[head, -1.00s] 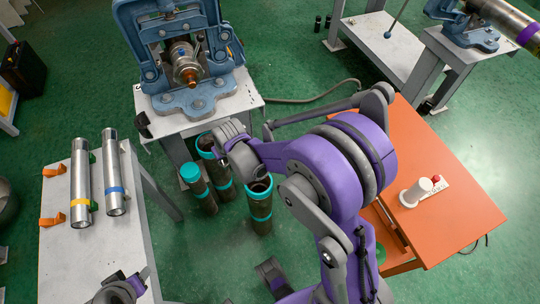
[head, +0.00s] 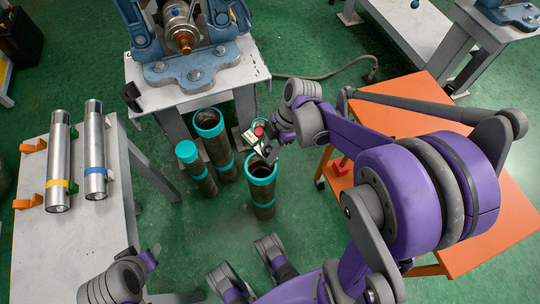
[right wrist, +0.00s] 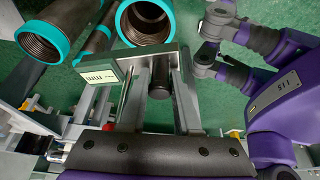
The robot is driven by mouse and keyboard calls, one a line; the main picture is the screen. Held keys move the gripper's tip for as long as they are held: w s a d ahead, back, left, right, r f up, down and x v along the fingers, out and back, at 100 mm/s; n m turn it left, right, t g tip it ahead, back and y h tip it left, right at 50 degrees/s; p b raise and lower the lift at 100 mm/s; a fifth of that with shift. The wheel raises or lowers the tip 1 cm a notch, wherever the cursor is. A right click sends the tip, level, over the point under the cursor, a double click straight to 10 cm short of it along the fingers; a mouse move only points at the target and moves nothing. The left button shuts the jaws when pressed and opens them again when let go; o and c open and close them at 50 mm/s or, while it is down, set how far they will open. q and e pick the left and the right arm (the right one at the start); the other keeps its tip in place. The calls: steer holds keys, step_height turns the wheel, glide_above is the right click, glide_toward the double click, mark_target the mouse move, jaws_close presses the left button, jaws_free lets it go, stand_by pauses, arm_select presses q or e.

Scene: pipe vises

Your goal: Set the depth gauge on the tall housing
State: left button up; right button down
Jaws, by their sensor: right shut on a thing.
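I cannot tell surely which is the tall one. The middle and right mouths look open. My right gripper (head: 267,145) is shut on the depth gauge (head: 252,136), just above and behind the right housing's rim. In the right wrist view the gauge's crossbar (right wrist: 130,62), with an "mm" display, lies across the fingers near an open mouth (right wrist: 146,20). My left gripper (head: 151,257) is low at left, its jaws unclear.
A grey bench (head: 30,245) at left holds two steel tubes (head: 58,165) (head: 95,150). A blue vise (head: 190,68) stands on a table behind the housings. An orange table (head: 440,92) is at right, partly hidden by my arm. Green floor is open around the housings.

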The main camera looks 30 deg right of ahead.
mark_target(271, 166)
steer(key=shift+s+f+n+g+b, duration=0.1)
steer(key=shift+s+n+g+b, duration=0.2)
steer(key=shift+s+n, duration=0.4)
steer(key=f+b, duration=0.2)
steer(key=f, duration=0.1)
steer(key=f+b, duration=0.3)
steer(key=shift+w+f, duration=0.2)
steer(key=shift+f, duration=0.2)
steer(key=shift+f+b, duration=0.3)
steer(key=shift+f, duration=0.3)
steer(key=shift+f, duration=0.3)
stand_by(0.9)
steer(key=c, duration=0.5)
jaws_free()
steer(key=shift+c, duration=0.2)
steer(key=shift+r, duration=0.1)
